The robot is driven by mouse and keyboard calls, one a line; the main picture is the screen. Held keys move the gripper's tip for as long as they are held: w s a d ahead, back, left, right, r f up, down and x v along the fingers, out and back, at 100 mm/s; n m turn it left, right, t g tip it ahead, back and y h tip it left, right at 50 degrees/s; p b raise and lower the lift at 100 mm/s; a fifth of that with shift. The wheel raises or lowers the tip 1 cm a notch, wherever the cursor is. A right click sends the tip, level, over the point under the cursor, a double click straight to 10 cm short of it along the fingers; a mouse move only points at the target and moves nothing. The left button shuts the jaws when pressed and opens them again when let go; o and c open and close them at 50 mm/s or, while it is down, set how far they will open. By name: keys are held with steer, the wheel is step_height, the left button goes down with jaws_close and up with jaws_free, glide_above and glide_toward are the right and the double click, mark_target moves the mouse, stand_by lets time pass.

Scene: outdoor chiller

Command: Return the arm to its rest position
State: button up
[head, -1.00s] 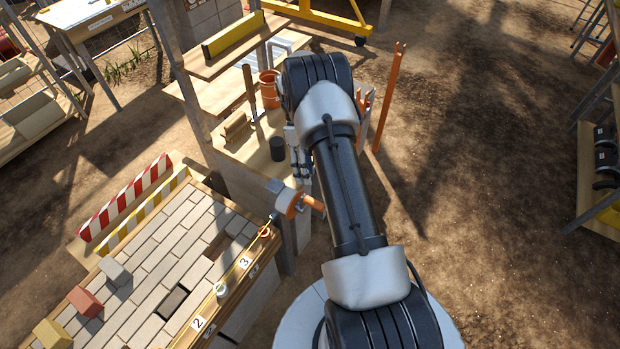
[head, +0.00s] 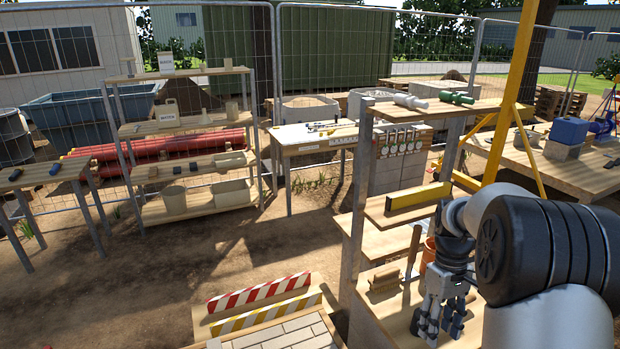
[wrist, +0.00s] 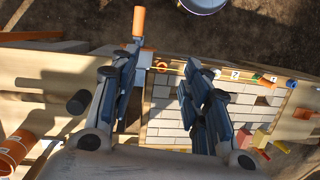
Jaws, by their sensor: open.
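My gripper (head: 440,322) hangs with its fingers down in front of the wooden shelf rack (head: 403,240) at the right of the head view. In the wrist view my gripper (wrist: 160,78) has its two dark fingers well apart, with nothing held between them. My arm (head: 550,250) fills the lower right of the head view and hides part of the rack. An orange-handled tool (wrist: 139,24) shows just past the left finger in the wrist view. I cannot tell its exact distance from the finger.
The paved panel (head: 285,338) with striped barriers (head: 262,292) lies low in front; it also fills the wrist view's middle (wrist: 170,118). An orange bucket (wrist: 14,150) is at the wrist view's left. A yellow level (head: 418,195) lies on the rack. Open dirt (head: 170,285) lies left.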

steer(key=s+a+r+m+t+b, duration=0.2)
steer(key=s+a+r+t, duration=0.2)
steer(key=s+a+r, duration=0.6)
steer(key=s+a+m+t+b, duration=0.1)
steer(key=s+a+t, duration=0.2)
steer(key=s, duration=1)
steer(key=shift+s+a+m+t+b, duration=0.3)
steer(key=shift+a+m, duration=0.1)
steer(key=shift+a, duration=0.35)
steer(key=shift+w, duration=0.1)
